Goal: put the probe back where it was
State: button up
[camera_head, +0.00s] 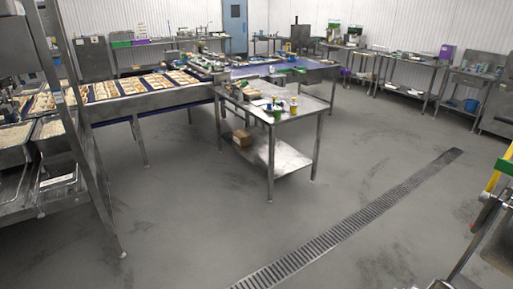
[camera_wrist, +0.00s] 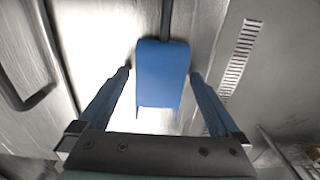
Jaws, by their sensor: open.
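My gripper (camera_wrist: 160,72) shows in the wrist view, its two blue fingers apart. A blue object (camera_wrist: 163,80) with a flat front and a dark rod above it lies between the fingertips in the picture. Narrow gaps show on both sides, so the fingers do not visibly grip it. I cannot tell for sure whether this blue object is the probe. Its far side is hidden. My gripper is not seen in the head view. In the head view, small colored containers and other items stand on a steel table (camera_head: 303,108); no probe can be made out among them.
A conveyor (camera_head: 140,103) with filled trays runs at the left, beside a steel rack of pans. Benches line the back wall. The floor around the long drain grate (camera_head: 350,222) is clear.

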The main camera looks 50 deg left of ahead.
notch_tip(320, 180, up, 12)
jog(key=w+r+t+y, duration=0.3)
jog(key=w+r+t, duration=0.4)
jog(key=w+r, duration=0.95)
jog(key=w+d+r+t+y, duration=0.1)
jog(key=w+d+r+t, duration=0.2)
jog(key=r, duration=0.5)
jog(key=w+d+r+t, duration=0.2)
jog(key=w+r+t, duration=0.15)
jog(key=r, duration=0.35)
jog(key=s+d+r+n+t+h, duration=0.1)
jog(key=d+r+t, duration=0.35)
jog(key=r, duration=0.65)
jog(key=s+d+r+t, duration=0.1)
jog(key=d+r+t, duration=0.3)
jog(key=r, duration=0.8)
jog(key=s+d+r+t+h, duration=0.1)
jog(key=s+d+r+t, duration=0.1)
jog(key=s+d+r, duration=0.2)
jog(key=s+d+r+t+h, duration=0.2)
jog(key=s+d+r+t, duration=0.1)
jog(key=s+r, duration=0.3)
notch_tip(320, 180, up, 3)
jog(key=shift+d+f, duration=0.1)
jog(key=shift+d, duration=0.25)
